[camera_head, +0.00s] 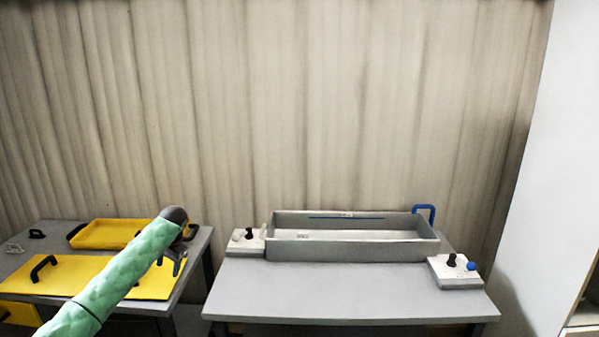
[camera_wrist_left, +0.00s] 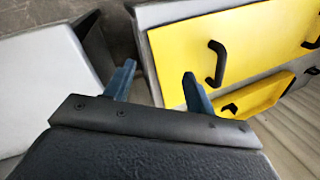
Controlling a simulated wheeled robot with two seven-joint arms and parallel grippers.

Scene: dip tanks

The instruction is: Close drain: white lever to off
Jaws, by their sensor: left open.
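A long grey tank (camera_head: 350,248) stands on the grey table at the centre of the head view. A white box with a black knob (camera_head: 249,234) sits at its left end. A second white box (camera_head: 462,281) with a black knob (camera_head: 451,260) and a blue knob (camera_head: 471,266) sits at its front right. I cannot make out for sure which part is the white lever, or its setting. My left gripper (camera_head: 178,259) is open and empty, above the left table and well left of the tank. Its two fingers show apart in the left wrist view (camera_wrist_left: 158,76). My right gripper is not in view.
A yellow panel also shows in the left wrist view (camera_wrist_left: 245,50). A blue handle (camera_head: 427,211) stands at the tank's back right. The centre table's front (camera_head: 340,292) is clear.

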